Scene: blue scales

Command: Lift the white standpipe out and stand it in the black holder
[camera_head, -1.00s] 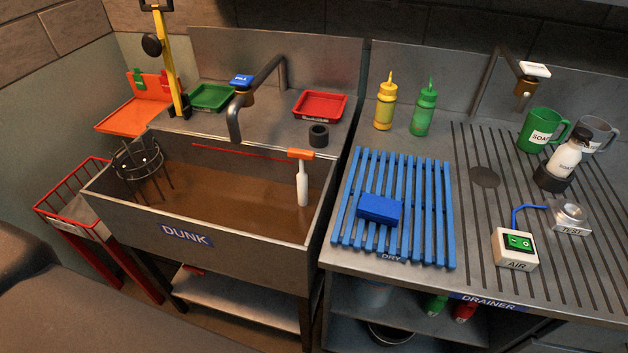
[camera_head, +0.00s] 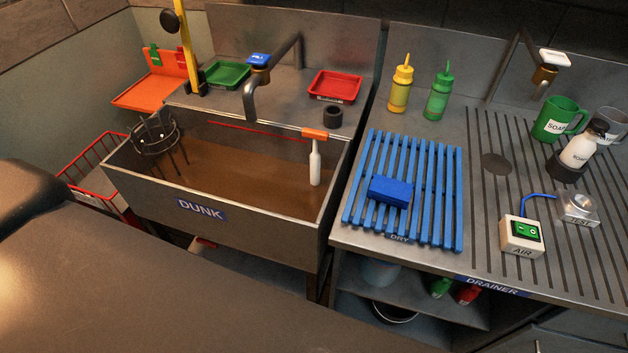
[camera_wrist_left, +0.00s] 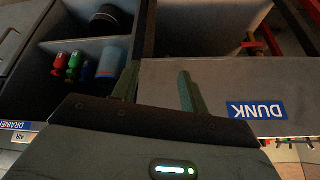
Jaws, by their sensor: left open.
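The white standpipe (camera_head: 315,165) stands upright inside the DUNK sink (camera_head: 260,231), near its right wall, with an orange piece (camera_head: 315,134) across its top. A short black ring-shaped holder (camera_head: 333,116) sits on the ledge behind the sink, close behind the standpipe. In the left wrist view my left gripper (camera_wrist_left: 158,90) is open and empty, its two green fingers apart in front of the sink's labelled face. The standpipe and holder are not seen in that view. My left arm fills the lower left of the head view; its fingers do not show there. My right gripper is not in view.
A faucet (camera_head: 250,100) arches over the sink's back edge. A red tray (camera_head: 334,86) lies behind the holder. A wire basket (camera_head: 155,135) hangs at the sink's left end. A blue slatted rack (camera_head: 430,195) with a blue block (camera_head: 390,191) is to the right.

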